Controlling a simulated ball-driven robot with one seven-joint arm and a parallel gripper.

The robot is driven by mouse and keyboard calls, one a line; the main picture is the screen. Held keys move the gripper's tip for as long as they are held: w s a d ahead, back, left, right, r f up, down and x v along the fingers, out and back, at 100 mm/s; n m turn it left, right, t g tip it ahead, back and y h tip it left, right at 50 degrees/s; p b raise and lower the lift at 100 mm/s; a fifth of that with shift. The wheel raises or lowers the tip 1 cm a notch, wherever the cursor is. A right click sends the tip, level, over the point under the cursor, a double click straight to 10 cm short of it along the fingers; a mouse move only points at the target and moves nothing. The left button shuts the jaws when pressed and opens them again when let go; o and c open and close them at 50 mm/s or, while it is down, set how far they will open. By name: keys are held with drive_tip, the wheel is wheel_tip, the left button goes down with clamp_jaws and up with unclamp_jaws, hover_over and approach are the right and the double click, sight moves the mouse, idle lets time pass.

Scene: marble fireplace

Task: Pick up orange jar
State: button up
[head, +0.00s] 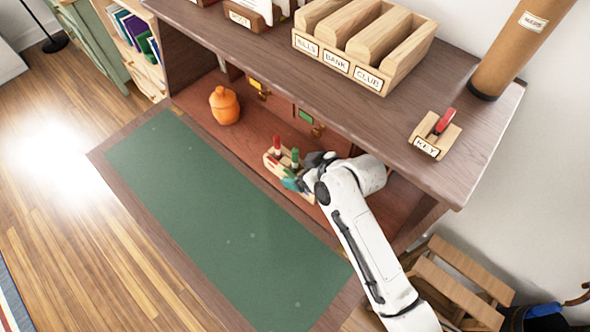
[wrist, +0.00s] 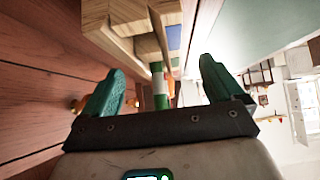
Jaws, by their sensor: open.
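The orange jar (head: 224,105) is a small, rounded, lidded jar. It stands upright inside the desk's open shelf, toward the left end, in the head view. My gripper (head: 292,183) is at the shelf's front, to the right of the jar and well apart from it. In the wrist view my gripper (wrist: 160,82) has its two teal fingers spread wide with nothing clamped between them. A small patch of orange shows behind a green-and-white stick there; I cannot tell if it is the jar.
A pale wooden holder (head: 268,161) with red and green sticks stands beside my gripper, between it and the jar. The desk's upper shelf (head: 300,75) overhangs the space, carrying a labelled wooden sorter (head: 385,78). The green desk mat (head: 200,205) is clear.

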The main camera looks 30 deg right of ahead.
sight(297, 169)
drive_tip(key=x, duration=0.3)
drive_tip(key=shift+w+d+f, duration=0.1)
drive_tip(key=shift+d+f, duration=0.1)
drive_tip(key=shift+d, duration=0.1)
drive_tip(key=shift+w+a+f, duration=0.2)
drive_tip(key=shift+w+f, duration=0.25)
drive_tip(key=shift+f, duration=0.05)
drive_tip(key=c, duration=1.5)
drive_tip(key=shift+r, duration=0.1)
